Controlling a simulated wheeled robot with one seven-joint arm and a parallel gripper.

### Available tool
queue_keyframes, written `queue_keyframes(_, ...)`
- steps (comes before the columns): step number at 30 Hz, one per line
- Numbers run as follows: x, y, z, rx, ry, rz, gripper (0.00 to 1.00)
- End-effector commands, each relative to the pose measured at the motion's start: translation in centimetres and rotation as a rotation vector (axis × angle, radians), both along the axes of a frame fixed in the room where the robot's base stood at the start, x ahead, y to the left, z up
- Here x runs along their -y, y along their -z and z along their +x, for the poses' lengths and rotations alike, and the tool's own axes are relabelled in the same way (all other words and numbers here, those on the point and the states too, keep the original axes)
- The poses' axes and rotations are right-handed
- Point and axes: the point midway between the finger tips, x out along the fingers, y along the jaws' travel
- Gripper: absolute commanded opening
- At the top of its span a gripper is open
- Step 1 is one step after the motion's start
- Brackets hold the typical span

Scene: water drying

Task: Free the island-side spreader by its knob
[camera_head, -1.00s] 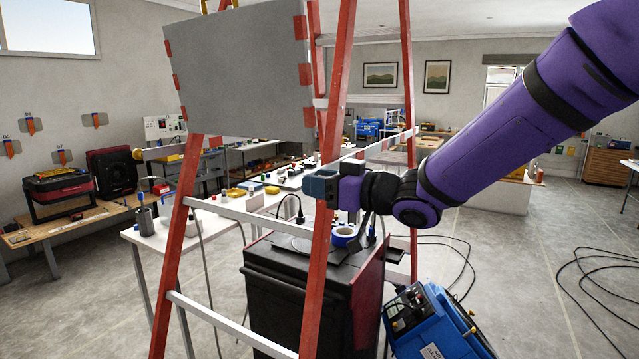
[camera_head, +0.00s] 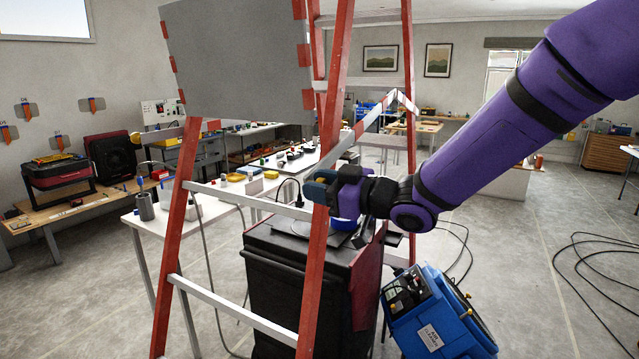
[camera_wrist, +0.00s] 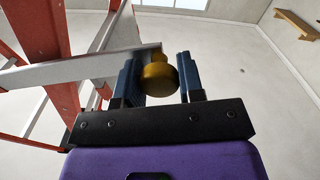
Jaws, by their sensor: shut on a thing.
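A red-railed stepladder (camera_head: 317,255) with grey cross bars stands in front of me. On its right side a grey spreader (camera_head: 366,122) is bent upward into a peak. Another short grey bar (camera_head: 160,136) shows past the left rail. My gripper (camera_head: 319,187) is beside the front right rail, at about the height of the ladder's middle. In the wrist view, its blue fingers (camera_wrist: 157,80) are shut on a brass knob (camera_wrist: 158,80), one on each side. The knob sits at the visible right end of a grey bar (camera_wrist: 80,70). The head view mostly hides the knob.
A black and red box (camera_head: 300,290) stands behind and between the rails, with a blue and white roll on top. A blue machine (camera_head: 437,318) leans beside it on the right. Cables lie on the floor.

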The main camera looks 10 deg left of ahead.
Motion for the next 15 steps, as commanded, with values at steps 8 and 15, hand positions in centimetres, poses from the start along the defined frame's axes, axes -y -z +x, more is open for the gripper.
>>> queue_keyframes(8,0.07,0.29,-0.01,-0.006,0.001,-0.004,0.59)
queue_keyframes(15,0.29,0.21,-0.07,-0.004,0.001,-0.004,0.59)
